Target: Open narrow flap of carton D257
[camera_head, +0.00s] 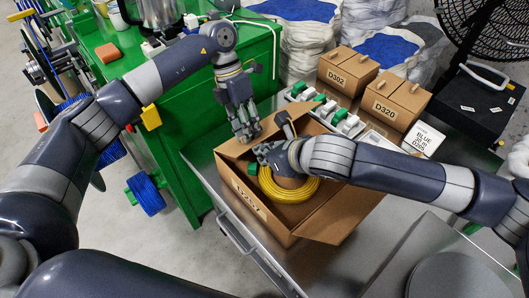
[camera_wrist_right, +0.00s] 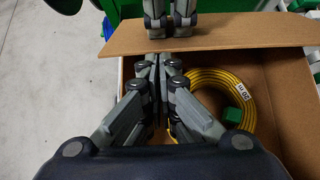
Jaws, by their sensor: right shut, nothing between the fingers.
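Carton D257 (camera_head: 315,223) is a brown box on the metal table. Its front label (camera_head: 249,198) is only partly readable. A flap (camera_wrist_right: 225,37) stretches across the box's far side in the right wrist view. My left gripper (camera_head: 246,138) points down at that flap from beyond. Its fingertips also show over the flap in the right wrist view (camera_wrist_right: 170,33), and I cannot tell whether they grip it. My right gripper (camera_wrist_right: 160,58) is shut and empty, its tips close to the flap's near edge. It reaches over the box's opening and hides part of the inside.
A coiled yellow cable (camera_head: 292,193) lies inside the carton with a green piece (camera_wrist_right: 235,116). Cartons D302 (camera_head: 347,72) and D320 (camera_head: 396,102) stand behind, near a white sign (camera_head: 422,139) and a row of green-and-white parts (camera_head: 347,122). A green cabinet (camera_head: 185,140) is at left.

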